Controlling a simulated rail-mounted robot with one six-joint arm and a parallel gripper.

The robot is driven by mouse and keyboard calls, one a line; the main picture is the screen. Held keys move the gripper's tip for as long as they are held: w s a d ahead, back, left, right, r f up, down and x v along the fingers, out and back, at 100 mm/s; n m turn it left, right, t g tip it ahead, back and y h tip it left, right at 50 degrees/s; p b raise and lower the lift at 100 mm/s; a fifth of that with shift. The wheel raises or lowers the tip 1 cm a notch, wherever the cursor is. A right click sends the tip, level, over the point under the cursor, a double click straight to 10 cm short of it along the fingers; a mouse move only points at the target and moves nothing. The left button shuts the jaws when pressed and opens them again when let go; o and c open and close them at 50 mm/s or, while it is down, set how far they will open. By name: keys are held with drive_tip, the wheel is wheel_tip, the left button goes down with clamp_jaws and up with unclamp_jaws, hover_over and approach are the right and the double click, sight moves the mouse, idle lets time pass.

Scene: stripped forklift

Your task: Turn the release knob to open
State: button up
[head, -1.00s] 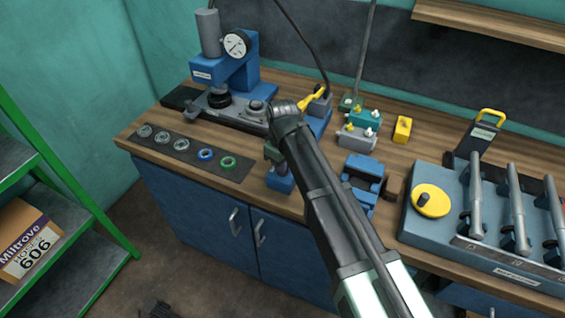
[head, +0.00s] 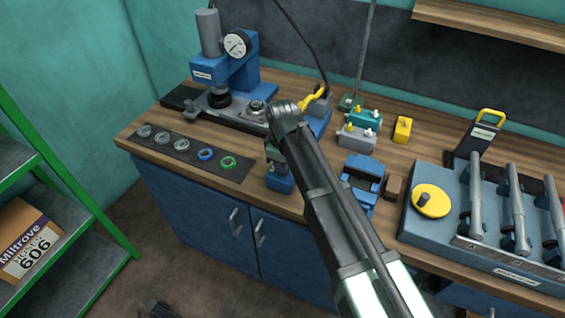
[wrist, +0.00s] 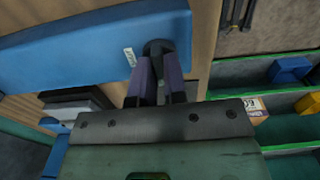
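In the wrist view, a dark round knob (wrist: 158,47), which I take to be the release knob, stands against a blue body (wrist: 75,52) with a small white label. My gripper (wrist: 157,62) reaches it with two purple-grey fingers, one on each side, and looks shut on it. The inner contact faces are in shadow. In the head view my arm ends over a small blue fixture (head: 280,180) at the bench's front edge. The knob and fingertips are hard to make out there.
A blue press (head: 222,75) with a dial gauge stands at the back left. A dark mat (head: 180,158) with several rings lies in front of it. A blue clamp block (head: 365,172) and a rack of grey cylinders (head: 430,240) are to the right. A green shelf (head: 85,205) stands at left.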

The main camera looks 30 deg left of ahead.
drive_tip(key=o, duration=0.4)
wheel_tip(320, 180, up, 11)
drive_tip(key=p, duration=1.1)
drive_tip(key=shift+f, duration=0.15)
